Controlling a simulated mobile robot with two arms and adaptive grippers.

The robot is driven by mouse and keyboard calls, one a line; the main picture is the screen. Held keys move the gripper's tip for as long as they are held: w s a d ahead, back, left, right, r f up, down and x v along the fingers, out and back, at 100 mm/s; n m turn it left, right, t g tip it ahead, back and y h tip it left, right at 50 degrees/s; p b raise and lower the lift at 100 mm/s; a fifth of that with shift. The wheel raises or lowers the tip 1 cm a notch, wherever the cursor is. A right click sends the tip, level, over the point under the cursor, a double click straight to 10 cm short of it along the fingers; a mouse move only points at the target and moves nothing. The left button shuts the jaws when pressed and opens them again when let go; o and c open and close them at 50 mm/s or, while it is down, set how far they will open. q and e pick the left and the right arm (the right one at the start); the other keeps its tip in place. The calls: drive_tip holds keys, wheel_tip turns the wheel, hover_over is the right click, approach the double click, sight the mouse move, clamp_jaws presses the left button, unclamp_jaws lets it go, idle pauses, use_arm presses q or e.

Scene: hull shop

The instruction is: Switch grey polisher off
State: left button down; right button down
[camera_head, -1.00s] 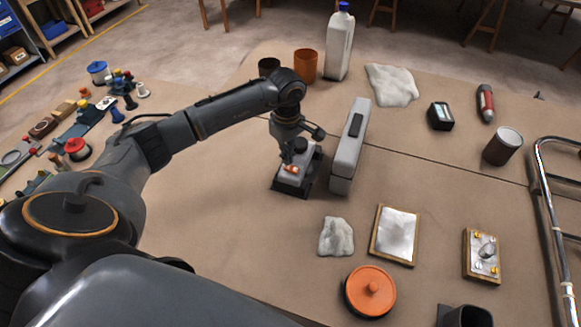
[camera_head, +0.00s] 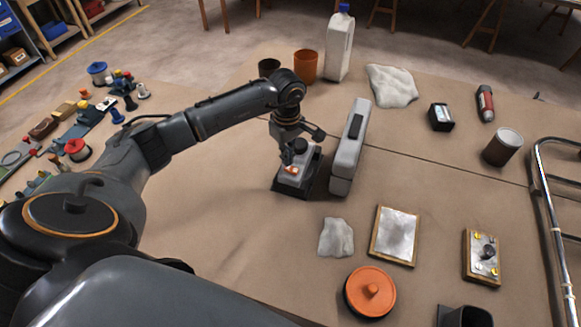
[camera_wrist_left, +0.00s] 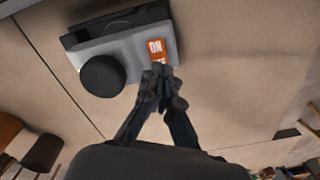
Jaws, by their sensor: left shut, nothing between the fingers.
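The grey polisher (camera_head: 302,172) stands on the brown-covered table, left of a grey case. In the left wrist view the polisher (camera_wrist_left: 105,50) shows a grey body, a round black knob and a dark pad at its far side. Its orange switch (camera_head: 291,171) faces up; in the wrist view the switch (camera_wrist_left: 156,47) shows white lettering, "ON" readable, the rest partly hidden by the fingertips. My left gripper (camera_head: 287,158) is shut and empty, its tips (camera_wrist_left: 160,85) right at the lower end of the switch. I cannot tell whether they touch it. My right gripper is not in view.
The grey case (camera_head: 347,160) stands upright close beside the polisher. Behind are an orange cup (camera_head: 305,66) and a white bottle (camera_head: 339,45). A cloth (camera_head: 336,237), an orange lid (camera_head: 370,291) and a framed plate (camera_head: 395,236) lie in front. The table left of them is clear.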

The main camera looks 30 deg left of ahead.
use_arm(q)
drive_tip(key=shift+s+f+b, duration=0.1)
drive_tip(key=shift+f+b, duration=1)
drive_tip(key=shift+f, duration=0.05)
idle(0.5)
drive_tip(key=shift+r, duration=0.2)
drive_tip(key=shift+r+p, duration=0.55)
drive_tip(key=shift+r, duration=0.05)
drive_tip(key=shift+r+p, duration=1.35)
drive_tip(key=shift+r, duration=1.45)
drive_tip(key=shift+f, duration=0.15)
